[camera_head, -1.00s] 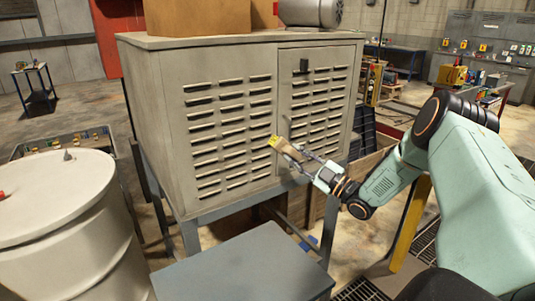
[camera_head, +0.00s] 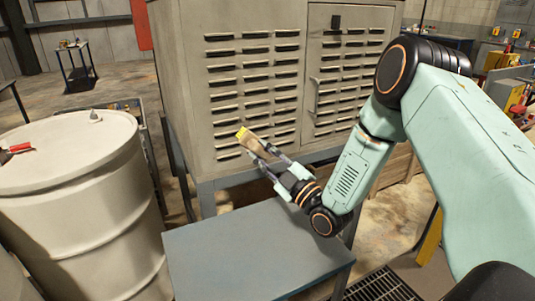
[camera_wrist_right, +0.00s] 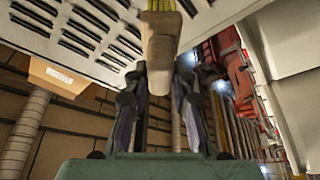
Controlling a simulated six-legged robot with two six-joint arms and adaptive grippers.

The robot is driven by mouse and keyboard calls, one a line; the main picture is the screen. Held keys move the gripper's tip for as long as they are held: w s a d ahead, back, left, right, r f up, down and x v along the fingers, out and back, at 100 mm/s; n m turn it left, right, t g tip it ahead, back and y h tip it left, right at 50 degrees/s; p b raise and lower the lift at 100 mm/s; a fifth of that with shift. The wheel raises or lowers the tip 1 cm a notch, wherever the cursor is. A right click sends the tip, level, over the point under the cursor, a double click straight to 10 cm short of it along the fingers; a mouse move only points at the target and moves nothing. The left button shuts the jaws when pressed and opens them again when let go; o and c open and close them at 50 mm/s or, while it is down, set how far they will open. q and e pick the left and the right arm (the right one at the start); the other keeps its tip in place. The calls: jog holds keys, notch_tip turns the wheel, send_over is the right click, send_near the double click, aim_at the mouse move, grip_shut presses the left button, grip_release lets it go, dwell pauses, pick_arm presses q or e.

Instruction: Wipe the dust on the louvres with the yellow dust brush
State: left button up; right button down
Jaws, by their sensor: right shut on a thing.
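The louvres (camera_head: 253,76) are rows of dark slots in the front of a beige metal cabinet (camera_head: 186,104). They also show in the right wrist view (camera_wrist_right: 80,28). My right gripper (camera_head: 270,158) is shut on the dust brush (camera_head: 256,144), which has a tan handle and a yellow end. The yellow end is in front of the lower left louvres; I cannot tell whether it touches them. In the right wrist view the brush (camera_wrist_right: 161,55) stands upright between the fingers, its yellow end at the top edge. Dust is too small to make out. My left gripper is not in view.
A white drum (camera_head: 75,205) stands at the left with a red-handled tool (camera_head: 15,152) on its lid. A grey-blue table top (camera_head: 255,255) lies below the cabinet, under my right gripper. A cabinet door handle (camera_head: 316,95) sticks out right of the left louvres. A floor grate (camera_head: 380,287) is at the lower right.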

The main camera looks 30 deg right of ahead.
jog(key=w+b, duration=0.1)
jog(key=w, duration=0.1)
jog(key=w+f+b, duration=0.1)
jog(key=w, duration=0.1)
jog(key=shift+w, duration=0.2)
jog(key=shift+w+d+r+b, duration=0.2)
jog(key=shift+w+b, duration=0.1)
jog(key=shift+w, duration=0.1)
jog(key=shift+w+a+r, duration=0.2)
jog(key=shift+w, duration=0.05)
jog(key=shift+w+d+f, duration=0.15)
jog(key=shift+w+f, duration=0.05)
jog(key=shift+w, duration=0.25)
jog(key=shift+s+r, duration=0.1)
jog(key=shift+s, duration=0.05)
jog(key=shift+s+r, duration=0.1)
jog(key=shift+s, duration=0.05)
jog(key=shift+w+f+b, duration=0.2)
jog(key=shift+w+b, duration=0.15)
jog(key=shift+w, duration=0.15)
jog(key=shift+r, duration=0.15)
